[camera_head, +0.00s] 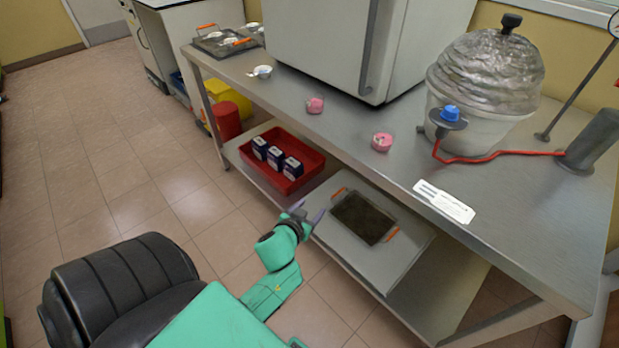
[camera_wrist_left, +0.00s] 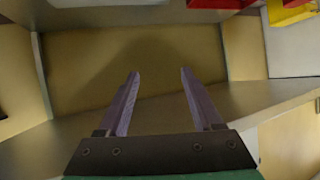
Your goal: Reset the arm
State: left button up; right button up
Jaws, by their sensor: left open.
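My left arm is green and reaches toward the lower shelf of the metal table in the head view. Its left gripper (camera_head: 306,215) is by the shelf's front edge, just left of a dark tray with orange handles (camera_head: 362,218). In the left wrist view the two purple fingers of the left gripper (camera_wrist_left: 159,75) are spread apart with nothing between them. They point toward a brown panel under the table. My right gripper is in neither view.
The metal table (camera_head: 345,130) holds a white cabinet (camera_head: 325,45), a foil-covered bucket (camera_head: 485,85) and pink items (camera_head: 382,142). A red bin (camera_head: 312,180) with several dark boxes is on the lower shelf. The tiled floor is clear.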

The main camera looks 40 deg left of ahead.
pick_arm(q)
jog(key=s+d+f+m+g+h+p, duration=0.1)
jog(key=s+f+g+p, duration=0.15)
jog(key=s+f, duration=0.4)
jog(key=s+d+f+m+g+h+p, duration=0.1)
jog(key=s+d+f+g+p, duration=0.15)
jog(key=f, duration=0.65)
jog(key=s+f+m+g+p, duration=0.1)
jog(key=s+f, duration=0.4)
jog(key=s, duration=0.7)
jog(key=s+f+m+g+p, duration=0.1)
jog(key=s+f+g+p, duration=0.2)
jog(key=s, duration=0.9)
notch_tip(320, 180, down, 2)
jog(key=shift+f+g+h, duration=0.15)
jog(key=shift+g+h, duration=0.25)
jog(key=shift+g, duration=0.6)
jog(key=shift+d, duration=0.1)
